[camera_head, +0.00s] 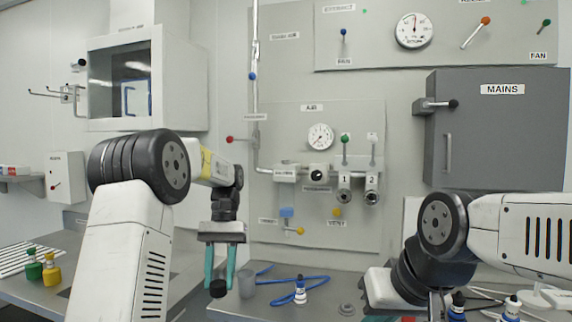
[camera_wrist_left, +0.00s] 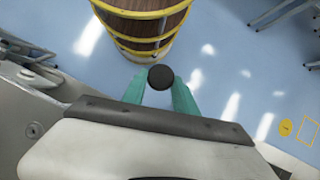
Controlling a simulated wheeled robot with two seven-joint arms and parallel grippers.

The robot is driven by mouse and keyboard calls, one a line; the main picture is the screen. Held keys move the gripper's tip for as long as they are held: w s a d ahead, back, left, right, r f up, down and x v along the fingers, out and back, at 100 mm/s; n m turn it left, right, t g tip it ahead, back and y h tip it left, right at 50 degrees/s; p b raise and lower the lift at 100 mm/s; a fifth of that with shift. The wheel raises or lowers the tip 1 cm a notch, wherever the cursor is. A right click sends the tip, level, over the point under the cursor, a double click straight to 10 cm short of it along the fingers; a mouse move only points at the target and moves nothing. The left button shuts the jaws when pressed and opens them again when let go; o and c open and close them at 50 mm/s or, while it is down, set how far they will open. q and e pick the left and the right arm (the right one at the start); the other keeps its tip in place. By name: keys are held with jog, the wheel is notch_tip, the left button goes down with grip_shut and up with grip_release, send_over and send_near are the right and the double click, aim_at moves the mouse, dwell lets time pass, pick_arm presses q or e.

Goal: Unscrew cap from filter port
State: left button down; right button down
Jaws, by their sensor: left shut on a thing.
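My left gripper (camera_head: 219,284) points down with its two teal fingers shut on a small round black cap (camera_head: 218,289). In the left wrist view the cap (camera_wrist_left: 161,77) sits between the fingertips, with blue floor and a barrel behind it. A grey cylinder (camera_head: 246,284) stands on the bench just right of the fingers. A low grey round fitting (camera_head: 346,309) lies farther right on the bench; I cannot tell which part is the filter port. My right arm is at the lower right; its fingertips are mostly out of frame.
Green (camera_head: 33,267) and yellow (camera_head: 51,270) bottles stand at left. The wall panel has an air gauge (camera_head: 320,137). A yellow-hooped barrel (camera_wrist_left: 143,25) stands on the floor.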

pick_arm(q)
jog(key=shift+r, duration=0.15)
jog(key=shift+r, duration=2.35)
jog(key=shift+r, duration=0.2)
